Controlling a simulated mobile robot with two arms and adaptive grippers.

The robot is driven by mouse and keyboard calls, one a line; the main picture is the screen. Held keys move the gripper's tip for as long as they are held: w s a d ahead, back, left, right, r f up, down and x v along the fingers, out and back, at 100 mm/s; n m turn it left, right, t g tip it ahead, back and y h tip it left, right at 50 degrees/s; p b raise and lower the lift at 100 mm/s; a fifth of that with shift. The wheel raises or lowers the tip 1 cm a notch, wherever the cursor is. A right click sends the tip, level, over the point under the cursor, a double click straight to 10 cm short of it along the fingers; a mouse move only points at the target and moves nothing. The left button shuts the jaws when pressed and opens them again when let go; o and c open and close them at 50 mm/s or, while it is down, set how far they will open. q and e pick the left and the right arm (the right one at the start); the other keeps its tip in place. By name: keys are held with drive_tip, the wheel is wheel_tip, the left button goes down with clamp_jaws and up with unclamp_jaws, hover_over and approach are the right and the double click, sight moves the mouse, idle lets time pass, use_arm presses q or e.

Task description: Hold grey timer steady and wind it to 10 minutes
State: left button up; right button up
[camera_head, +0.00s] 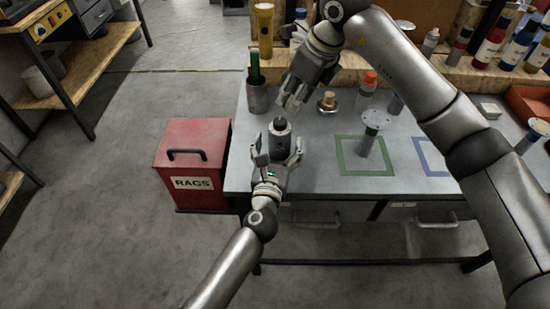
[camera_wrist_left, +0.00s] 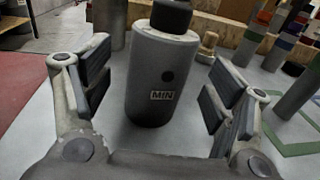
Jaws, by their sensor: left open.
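The grey timer (camera_head: 281,139) is an upright grey cylinder with a black knob on top, standing on the bench near its left end. In the left wrist view the timer (camera_wrist_left: 160,60) shows a "MIN" label and a dark round mark on its side. My left gripper (camera_head: 277,150) is open, with one finger on each side of the timer and gaps visible in the wrist view. My right gripper (camera_head: 292,97) points down above and behind the timer, apart from its knob. Whether its fingers are open or shut is not clear. The knob's top is too small to read.
A small copper-topped object (camera_head: 327,102), an orange-capped bottle (camera_head: 368,85) and a round-topped post (camera_head: 375,122) stand to the right. A red RAGS box (camera_head: 195,160) sits left of the bench.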

use_arm(q)
drive_tip(key=shift+w+d, duration=0.15)
drive_tip(key=shift+w, duration=0.95)
drive_tip(key=shift+c, duration=0.2)
